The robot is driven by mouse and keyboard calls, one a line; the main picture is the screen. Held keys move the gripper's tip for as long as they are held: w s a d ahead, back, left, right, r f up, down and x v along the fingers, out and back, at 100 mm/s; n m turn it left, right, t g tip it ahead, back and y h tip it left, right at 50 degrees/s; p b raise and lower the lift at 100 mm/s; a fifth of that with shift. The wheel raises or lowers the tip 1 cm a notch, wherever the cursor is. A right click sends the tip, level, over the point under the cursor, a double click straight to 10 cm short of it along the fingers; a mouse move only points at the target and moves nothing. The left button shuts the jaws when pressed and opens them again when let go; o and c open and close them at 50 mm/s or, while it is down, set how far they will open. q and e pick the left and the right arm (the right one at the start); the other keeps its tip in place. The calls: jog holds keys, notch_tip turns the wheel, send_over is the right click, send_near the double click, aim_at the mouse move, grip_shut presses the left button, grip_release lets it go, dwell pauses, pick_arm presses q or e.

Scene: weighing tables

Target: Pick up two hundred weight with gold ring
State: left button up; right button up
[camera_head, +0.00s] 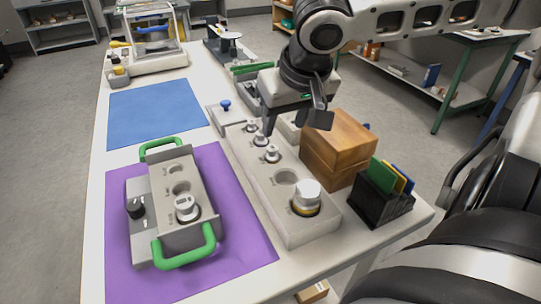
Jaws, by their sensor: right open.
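The large silver weight with a gold ring (307,194) stands upright in the near end of the grey weight block (318,230). The empty round socket (285,177) lies just behind it. Smaller silver weights (272,154) stand farther back in the same block. My right gripper (293,124) is open and points down above the far part of the block, behind and above the gold-ringed weight and apart from it. Nothing shows between its fingers. My left gripper is not in view.
A wooden box (338,148) and a black holder with coloured cards (382,204) stand right of the block. A grey tray with green handles (203,237), holding another weight (186,207), sits on a purple mat (125,265). A blue mat (157,112) is clear.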

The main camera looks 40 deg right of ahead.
aim_at(273, 149)
jog(key=b+x, duration=0.1)
jog(key=x, duration=0.4)
jog(key=shift+w+b+x, duration=0.2)
jog(key=shift+b+x, duration=0.05)
jog(key=shift+x, duration=1.15)
jog(key=shift+w+b+x, duration=0.15)
jog(key=shift+b+x, duration=0.1)
jog(key=shift+x, duration=1.15)
jog(key=shift+d+r, duration=0.1)
jog(key=shift+r, duration=0.15)
grip_shut()
